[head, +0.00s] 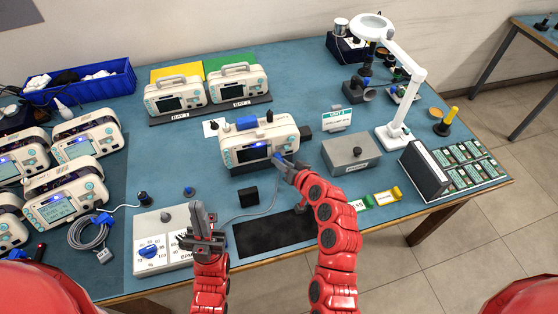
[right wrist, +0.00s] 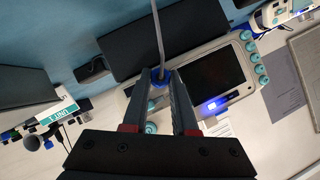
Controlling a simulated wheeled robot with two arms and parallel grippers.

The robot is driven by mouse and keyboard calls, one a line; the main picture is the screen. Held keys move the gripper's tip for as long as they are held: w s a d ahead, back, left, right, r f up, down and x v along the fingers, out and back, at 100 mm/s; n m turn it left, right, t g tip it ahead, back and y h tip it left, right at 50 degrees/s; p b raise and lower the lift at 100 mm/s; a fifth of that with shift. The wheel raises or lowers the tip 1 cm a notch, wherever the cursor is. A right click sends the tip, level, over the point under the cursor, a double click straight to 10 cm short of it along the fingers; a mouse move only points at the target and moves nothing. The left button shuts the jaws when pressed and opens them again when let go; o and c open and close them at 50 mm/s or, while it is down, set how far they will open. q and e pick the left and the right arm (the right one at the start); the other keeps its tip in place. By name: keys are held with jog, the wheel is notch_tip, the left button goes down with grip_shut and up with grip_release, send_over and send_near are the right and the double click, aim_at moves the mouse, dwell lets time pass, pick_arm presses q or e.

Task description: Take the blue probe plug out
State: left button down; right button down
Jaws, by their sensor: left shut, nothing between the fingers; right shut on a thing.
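The monitor (head: 231,156) in the middle of the table is cream-coloured with a dark screen and a lit blue lamp; it also shows in the right wrist view (right wrist: 213,70). My right gripper (head: 281,162) is at the lower right of its front face. In the right wrist view the right gripper (right wrist: 161,78) is shut on the blue probe plug (right wrist: 160,83), from which a grey cable (right wrist: 157,32) runs. Whether the plug still sits in its socket is hidden by the fingers. My left gripper (head: 198,212) is shut and empty above the grey dial box (head: 150,222).
A small black block (head: 248,196) and a black mat (head: 275,232) lie in front of the monitor. A grey metal box (head: 350,153) stands to its right. Two more monitors stand on a dark base behind; several others (head: 55,207) crowd the left. A white lamp (head: 405,75) stands back right.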

jog(key=shift+s, duration=0.1)
jog(key=s, duration=0.1)
jog(key=s+d, duration=0.1)
jog(key=s, duration=0.1)
jog(key=s+b, duration=0.1)
jog(key=shift+s+d, duration=0.3)
jog(key=shift+s, duration=0.1)
dwell(0.5)
